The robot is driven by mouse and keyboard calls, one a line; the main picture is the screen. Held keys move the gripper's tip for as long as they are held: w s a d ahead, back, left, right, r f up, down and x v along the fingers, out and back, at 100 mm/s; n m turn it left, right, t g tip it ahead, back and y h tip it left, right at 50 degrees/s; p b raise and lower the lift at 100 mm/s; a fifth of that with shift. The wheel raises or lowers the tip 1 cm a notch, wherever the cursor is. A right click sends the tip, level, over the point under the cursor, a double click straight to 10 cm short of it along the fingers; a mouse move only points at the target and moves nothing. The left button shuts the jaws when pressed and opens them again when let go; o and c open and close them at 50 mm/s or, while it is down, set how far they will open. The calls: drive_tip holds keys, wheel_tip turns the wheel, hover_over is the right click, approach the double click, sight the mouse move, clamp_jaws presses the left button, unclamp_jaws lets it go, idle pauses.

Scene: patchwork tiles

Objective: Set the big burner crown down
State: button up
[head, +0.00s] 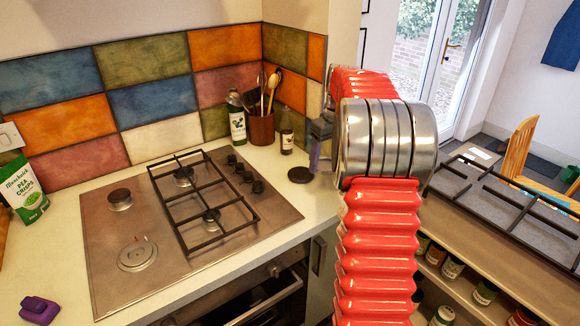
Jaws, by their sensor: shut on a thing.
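My gripper (321,146) shows only in part at the left of my arm's big metal joint, above the counter's back right corner. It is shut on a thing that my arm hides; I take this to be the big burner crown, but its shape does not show. The steel hob (110,280) lies on the pale counter. Its front left burner seat (137,254) is bare, with a pale ring and no cap. A dark round disc (300,174), like a burner cap, lies on the counter just left of my gripper; I cannot tell if they touch.
A black pan grate (220,237) covers the hob's right burners, near several knobs. A capped burner (120,200) is at the back left. A utensil pot (261,128) and bottles stand behind. Another grate (500,198) lies on the right-hand surface. A purple object (39,310) lies front left.

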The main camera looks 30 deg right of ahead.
drive_tip(key=shift+f, duration=3.1)
drive_tip(key=shift+f, duration=0.1)
drive_tip(key=shift+f, duration=1.8)
drive_tip(key=o, duration=1.1)
drive_tip(key=r, duration=0.4)
drive_tip(key=s+r, duration=0.1)
drive_tip(key=r, duration=0.6)
drive_tip(key=shift+s+r, duration=0.4)
drive_tip(key=shift+r, duration=0.1)
